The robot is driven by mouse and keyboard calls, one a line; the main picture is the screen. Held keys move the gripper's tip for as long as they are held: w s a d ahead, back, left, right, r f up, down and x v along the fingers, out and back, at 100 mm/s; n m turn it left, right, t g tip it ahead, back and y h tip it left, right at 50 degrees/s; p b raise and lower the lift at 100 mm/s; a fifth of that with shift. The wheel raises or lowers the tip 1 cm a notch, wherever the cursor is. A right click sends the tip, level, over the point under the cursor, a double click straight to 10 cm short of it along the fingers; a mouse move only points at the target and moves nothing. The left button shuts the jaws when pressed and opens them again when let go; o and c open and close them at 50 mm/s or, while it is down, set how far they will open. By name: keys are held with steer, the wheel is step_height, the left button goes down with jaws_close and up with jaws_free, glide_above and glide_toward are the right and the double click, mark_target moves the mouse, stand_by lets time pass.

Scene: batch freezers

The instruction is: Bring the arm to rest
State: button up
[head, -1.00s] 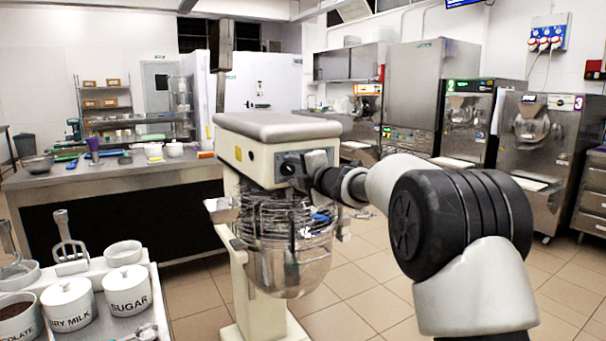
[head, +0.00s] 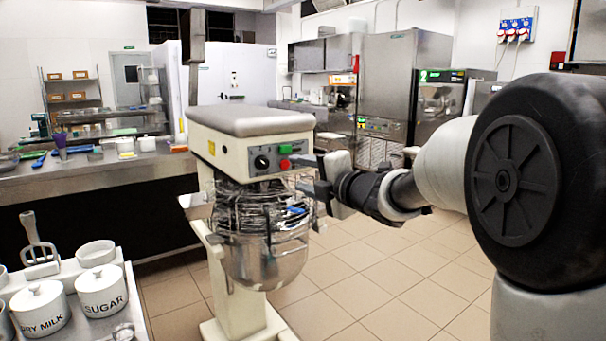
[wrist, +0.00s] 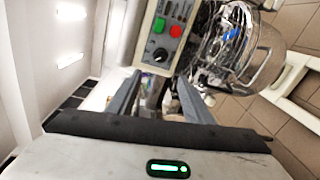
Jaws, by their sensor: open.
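My gripper (head: 312,176) is at the right side of the mixer (head: 252,122) in the head view, just right of and a little below its control panel. In the wrist view my gripper (wrist: 160,88) shows two separated grey fingers with nothing held between them. The panel's red button (wrist: 175,31), green button (wrist: 158,26) and black knob (wrist: 160,55) lie beyond the fingertips. The red button (head: 284,164), green button (head: 285,149) and knob (head: 262,162) also show uncovered in the head view. I cannot tell whether a finger touches the mixer.
The mixer's steel bowl (head: 262,255) and wire guard stand below the panel. A trolley with labelled jars (head: 100,290) is at the front left, and a steel counter (head: 100,175) behind it. Freezers (head: 440,100) line the back right. Tiled floor (head: 390,275) is clear right of the mixer.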

steer(key=s+d+m+h, duration=1)
steer(key=s+d+m, duration=0.1)
steer(key=d+m, duration=0.3)
steer(key=s+f+m+g, duration=0.4)
steer(key=s+f+m, duration=0.25)
steer(key=s, duration=0.65)
steer(key=s+f+m+g, duration=0.4)
steer(key=s+f+m, duration=0.3)
steer(key=s, duration=0.7)
step_height(320, 180, up, 26)
steer(key=p, duration=2.7)
steer(key=shift+a+n, duration=0.35)
steer(key=shift+s+f, duration=0.1)
